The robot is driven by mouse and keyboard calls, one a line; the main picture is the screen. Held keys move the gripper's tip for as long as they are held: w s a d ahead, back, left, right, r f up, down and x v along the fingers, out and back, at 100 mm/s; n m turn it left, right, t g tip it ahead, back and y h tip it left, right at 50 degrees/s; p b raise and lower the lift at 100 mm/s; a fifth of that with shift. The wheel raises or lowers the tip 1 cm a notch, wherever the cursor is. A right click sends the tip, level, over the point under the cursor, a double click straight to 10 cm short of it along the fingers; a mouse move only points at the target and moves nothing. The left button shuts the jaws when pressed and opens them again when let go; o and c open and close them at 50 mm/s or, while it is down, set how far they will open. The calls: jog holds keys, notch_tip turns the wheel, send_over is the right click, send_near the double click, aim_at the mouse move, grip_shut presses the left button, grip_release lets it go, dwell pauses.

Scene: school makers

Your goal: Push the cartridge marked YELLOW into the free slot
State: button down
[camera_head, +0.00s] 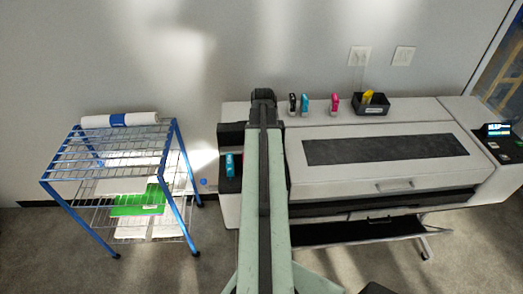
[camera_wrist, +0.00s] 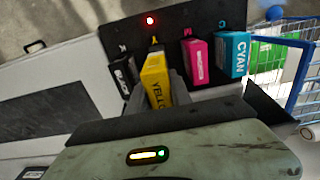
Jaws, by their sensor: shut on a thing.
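In the wrist view the cartridge marked YELLOW (camera_wrist: 157,80) is between the two grey fingers of my gripper (camera_wrist: 156,92), which is shut on it. Its far end is at the slot below the yellow label (camera_wrist: 154,40), between the black cartridge (camera_wrist: 125,74) and the magenta cartridge (camera_wrist: 196,62). It stands out nearer to me than its neighbours. How deep it sits I cannot tell. The cyan cartridge (camera_wrist: 233,54) sits at the right end of the row; it also shows in the head view (camera_head: 229,165). My arm hides the yellow cartridge in the head view.
A red light (camera_wrist: 150,20) glows on the bay's dark panel. On the printer top (camera_head: 420,108) stand black (camera_head: 293,103), cyan (camera_head: 305,104) and magenta (camera_head: 334,103) cartridges and a dark box (camera_head: 372,106) holding a yellow item. A blue wire rack (camera_head: 177,150) stands left of the printer.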

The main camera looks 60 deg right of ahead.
jog(key=shift+f+b, duration=3.3)
jog(key=shift+f, duration=0.2)
jog(key=c, duration=1.1)
grip_release()
notch_tip(320, 180, up, 8)
jog(key=p, duration=0.8)
jog(key=shift+r, duration=0.1)
jog(key=shift+f, duration=0.2)
